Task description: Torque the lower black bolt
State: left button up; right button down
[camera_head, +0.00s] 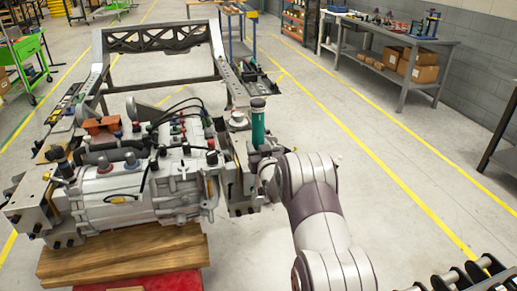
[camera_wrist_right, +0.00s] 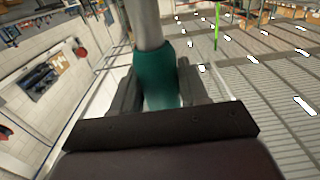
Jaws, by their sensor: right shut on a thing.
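My right gripper (camera_head: 260,152) is shut on a green-handled tool (camera_head: 258,124), which stands roughly upright with a dark top end. In the right wrist view the green grip of the tool (camera_wrist_right: 160,82) sits between the two dark fingers, and a pale shaft extends beyond it. The gripper is beside the right end of the silver drive unit (camera_head: 125,190). I cannot tell which is the lower black bolt. My left gripper is not in view.
The drive unit rests on wooden blocks (camera_head: 125,252) over a red support (camera_head: 165,282). A metal chassis frame (camera_head: 165,40) extends behind it. A workbench (camera_head: 395,40) with cardboard boxes (camera_head: 418,68) stands at the back right.

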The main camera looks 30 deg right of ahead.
jog(key=shift+w+r+b, duration=0.1)
jog(key=shift+r+b, duration=0.2)
jog(key=shift+d, duration=0.1)
jog(key=shift+d+m, duration=0.3)
jog(key=shift+d, duration=0.35)
jog(key=shift+s+d, duration=0.2)
jog(key=shift+s+d+m, duration=0.1)
jog(key=shift+d+m, duration=0.3)
jog(key=shift+d, duration=0.15)
jog(key=shift+d+f, duration=0.1)
jog(key=shift+d, duration=0.1)
dwell(0.5)
jog(key=shift+s+d+f+m, duration=0.15)
jog(key=shift+d+m, duration=0.25)
jog(key=shift+d, duration=0.2)
jog(key=shift+d, duration=0.15)
